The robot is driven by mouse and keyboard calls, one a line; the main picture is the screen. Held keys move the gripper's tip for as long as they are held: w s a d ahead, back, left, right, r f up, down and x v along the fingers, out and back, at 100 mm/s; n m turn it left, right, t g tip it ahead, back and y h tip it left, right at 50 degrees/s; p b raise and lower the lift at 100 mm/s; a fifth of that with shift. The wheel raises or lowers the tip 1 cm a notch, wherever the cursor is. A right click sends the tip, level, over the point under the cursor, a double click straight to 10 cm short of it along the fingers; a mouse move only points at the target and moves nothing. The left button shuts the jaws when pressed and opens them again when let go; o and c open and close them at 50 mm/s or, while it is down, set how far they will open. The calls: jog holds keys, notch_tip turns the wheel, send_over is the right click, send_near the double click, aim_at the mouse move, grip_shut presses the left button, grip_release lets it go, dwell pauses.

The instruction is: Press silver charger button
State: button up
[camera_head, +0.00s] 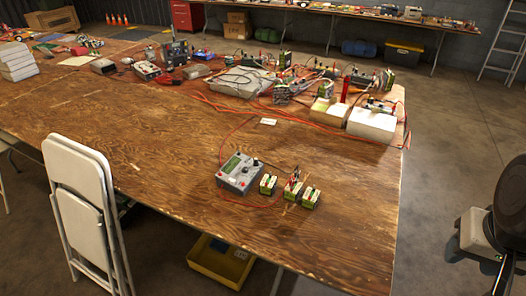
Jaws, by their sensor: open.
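The silver charger (240,173) is a grey box with a green screen, a dark knob and small red parts on its top face. It stands on the wooden table (180,190), near the front edge, with its top face uncovered. Its individual buttons are too small to tell apart. I cannot make out my gripper's fingertips in this view. A dark rounded part with a pale block shows at the right edge, apart from the table and the charger; I cannot tell what it is.
Several small green battery packs (268,184) stand right of the charger, with red and dark wires around them. Cluttered electronics and a white box (371,125) fill the table's back. A folding chair (85,205) stands at the front left. The table's front right is bare.

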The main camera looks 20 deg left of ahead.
grip_shut()
dwell(1.5)
